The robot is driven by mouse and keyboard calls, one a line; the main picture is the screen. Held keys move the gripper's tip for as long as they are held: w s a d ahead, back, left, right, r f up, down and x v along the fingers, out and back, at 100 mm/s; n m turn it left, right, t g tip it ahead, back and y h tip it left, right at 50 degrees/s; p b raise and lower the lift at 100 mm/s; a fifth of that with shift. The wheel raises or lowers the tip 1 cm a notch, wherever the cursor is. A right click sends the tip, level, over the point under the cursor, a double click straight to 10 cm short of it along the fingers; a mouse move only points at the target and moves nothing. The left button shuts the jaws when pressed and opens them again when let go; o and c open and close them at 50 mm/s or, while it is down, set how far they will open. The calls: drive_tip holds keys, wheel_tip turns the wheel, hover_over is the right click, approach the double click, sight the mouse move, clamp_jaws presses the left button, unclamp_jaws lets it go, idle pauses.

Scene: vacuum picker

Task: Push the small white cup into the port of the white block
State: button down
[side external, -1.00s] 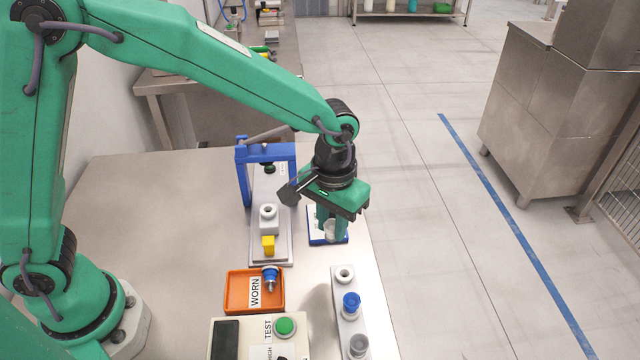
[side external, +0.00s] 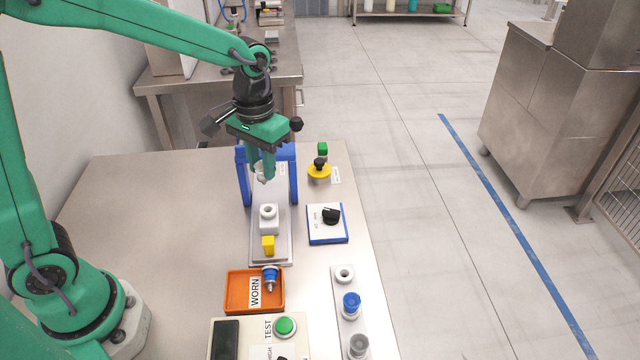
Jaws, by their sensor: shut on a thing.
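The white block (side external: 268,224) stands on a grey plate (side external: 284,250). A round port with a raised ring shows on its top. My gripper (side external: 262,176) is shut on the small white cup (side external: 261,170), whose pale side shows between the green fingers. The cup appears above the far part of the plate, beyond the block and apart from it. The fingers hide part of the cup.
A yellow piece (side external: 268,245) sits in front of the block. A black knob on a blue-edged panel (side external: 326,234) lies right. An orange tray (side external: 234,292) and a white rack (side external: 341,292) lie nearer.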

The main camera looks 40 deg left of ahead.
drive_tip(key=shift+f, duration=0.15)
drive_tip(key=shift+f, duration=2.8)
drive_tip(key=c, duration=1.8)
unclamp_jaws()
clamp_jaws()
drive_tip(key=shift+f, duration=1.25)
